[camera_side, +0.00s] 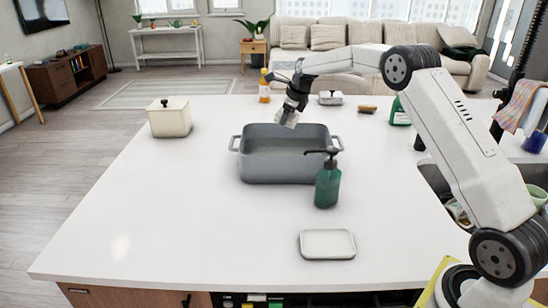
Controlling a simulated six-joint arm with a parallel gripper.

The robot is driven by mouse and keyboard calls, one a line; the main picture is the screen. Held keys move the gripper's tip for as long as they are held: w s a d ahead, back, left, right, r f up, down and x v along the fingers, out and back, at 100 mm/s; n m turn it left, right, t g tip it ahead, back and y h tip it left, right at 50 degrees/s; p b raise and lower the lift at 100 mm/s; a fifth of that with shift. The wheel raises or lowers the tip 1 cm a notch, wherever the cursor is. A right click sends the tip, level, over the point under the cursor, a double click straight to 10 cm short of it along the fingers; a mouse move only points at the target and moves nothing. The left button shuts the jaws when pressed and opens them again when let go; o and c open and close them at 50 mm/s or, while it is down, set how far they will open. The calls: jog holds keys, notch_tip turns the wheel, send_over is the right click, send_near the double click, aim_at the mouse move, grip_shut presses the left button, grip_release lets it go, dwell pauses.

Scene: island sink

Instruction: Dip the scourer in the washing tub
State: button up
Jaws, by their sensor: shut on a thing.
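The washing tub (270,167) is a grey rectangular tub with two side handles. It stands near the middle of the white island top. The scourer appears at about the height of the tub's back rim. I cannot tell whether its lower edge is inside the tub. The tub's front wall hides its floor and any water.
A green pump bottle (328,186) stands at the tub's front right corner. A white tray (327,244) lies nearer. A cream canister (170,118) stands left. Behind are an amber bottle (264,88), a lidded dish (330,98) and a brush (367,109). The left front counter is clear.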

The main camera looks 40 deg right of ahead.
jog(key=shift+f, duration=6.7)
jog(key=shift+r, duration=0.1)
jog(key=shift+r, duration=6.45)
